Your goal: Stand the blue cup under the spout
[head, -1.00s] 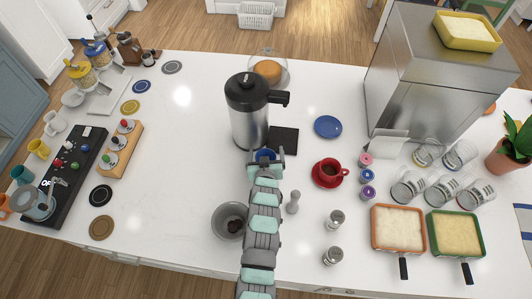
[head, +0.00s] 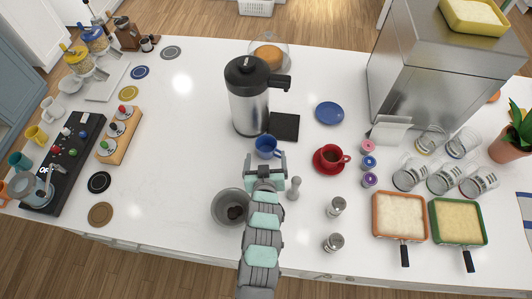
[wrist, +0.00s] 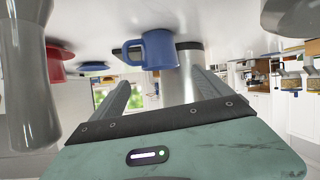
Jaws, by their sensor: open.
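The blue cup (head: 267,148) stands upright on the white counter, in front of the silver airpot (head: 247,108). It is at the near left edge of the black square mat (head: 285,127); I cannot tell whether it overlaps it. The airpot's black spout (head: 281,83) points right, above the mat's far side. My gripper (head: 265,160) is open and empty, on the near side of the cup. In the wrist view, which is upside down, the cup (wrist: 160,50) shows beyond the spread fingers, apart from them.
A grey bowl (head: 231,207) is left of my arm. A grey pestle-like item (head: 294,188) and a red cup (head: 332,157) on a saucer are to the right. A blue plate (head: 329,113) lies right of the mat.

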